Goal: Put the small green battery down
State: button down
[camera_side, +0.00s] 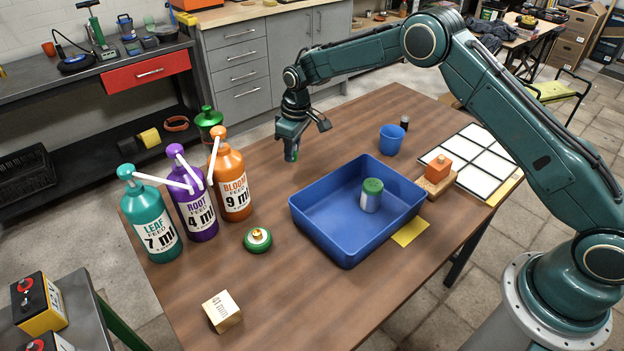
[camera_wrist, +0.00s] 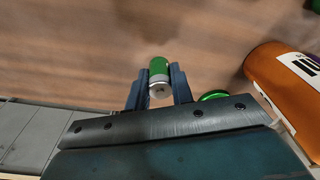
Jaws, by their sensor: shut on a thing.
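My gripper (camera_side: 291,143) is shut on the small green battery (camera_side: 291,155), near the back edge of the wooden table. In the side view the battery hangs below the fingers, apart from the tabletop as far as I can tell. In the wrist view the battery (camera_wrist: 159,70) shows a green body and a silver end between the two fingers (camera_wrist: 158,82). Part of its sides is hidden by the fingers.
A blue tray (camera_side: 337,252) holds a green-topped can (camera_side: 371,195). Pump bottles in teal (camera_side: 155,230), purple (camera_side: 195,210) and orange (camera_side: 231,185) stand left. A blue cup (camera_side: 391,140) stands right. Bare tabletop (camera_side: 290,185) lies between bottles and tray.

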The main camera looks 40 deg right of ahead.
jog(key=shift+f, duration=2.1)
jog(key=shift+f, duration=0.15)
jog(key=c, duration=1.2)
grip_release()
jog(key=r, duration=0.7)
jog(key=s+r, duration=0.1)
jog(key=r, duration=0.2)
jog(key=shift+d+r, duration=0.15)
jog(key=shift+d, duration=0.15)
jog(key=shift+s+r, duration=0.15)
jog(key=shift+r, duration=0.85)
